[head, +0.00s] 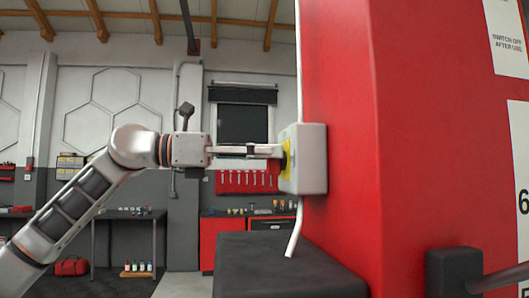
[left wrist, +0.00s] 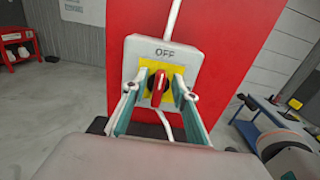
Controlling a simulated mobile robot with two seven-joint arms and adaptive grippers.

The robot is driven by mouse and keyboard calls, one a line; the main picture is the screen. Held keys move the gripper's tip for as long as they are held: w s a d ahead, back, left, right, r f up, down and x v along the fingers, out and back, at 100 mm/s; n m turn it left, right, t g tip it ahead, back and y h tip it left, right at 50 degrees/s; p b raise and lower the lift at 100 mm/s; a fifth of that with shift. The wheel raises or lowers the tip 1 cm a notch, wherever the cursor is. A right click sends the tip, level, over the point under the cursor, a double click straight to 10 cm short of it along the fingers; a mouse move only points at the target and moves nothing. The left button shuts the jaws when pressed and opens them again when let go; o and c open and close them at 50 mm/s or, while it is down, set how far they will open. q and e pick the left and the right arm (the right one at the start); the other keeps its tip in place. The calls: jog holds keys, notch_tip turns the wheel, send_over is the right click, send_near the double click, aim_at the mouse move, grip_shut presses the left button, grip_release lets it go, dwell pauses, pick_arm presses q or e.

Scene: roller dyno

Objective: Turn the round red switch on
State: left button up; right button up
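The round red switch (left wrist: 158,88) sits on a yellow plate (left wrist: 176,72) on the front of a pale grey box (left wrist: 140,48). The word OFF is printed above it, and the red handle stands roughly upright, towards that word. In the head view the box (head: 312,158) is fixed to a tall red panel, and the switch itself is hidden. My left gripper (left wrist: 159,93) is open, with one finger on each side of the handle and gaps visible between. In the head view the left gripper (head: 276,151) reaches level to the yellow plate. My right gripper is not in view.
The red panel (head: 345,80) fills the middle right. A white cable (head: 296,225) runs above and below the box. A black block (head: 285,265) stands below it. A dark post (head: 454,270) is at the lower right. Workbenches (head: 125,215) stand farther back.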

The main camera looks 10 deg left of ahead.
pick_arm(q)
jog(key=shift+c, duration=0.4)
grip_shut()
jog(key=shift+m, duration=0.4)
jog(key=m, duration=0.5)
jog(key=s+f+m+p, duration=0.1)
jog(key=m, duration=0.5)
jog(key=m+p, duration=0.1)
jog(key=m, duration=0.5)
jog(key=shift+s+d+f, duration=0.2)
jog(key=shift+d+f, duration=0.05)
jog(key=shift+o, duration=0.4)
grip_release()
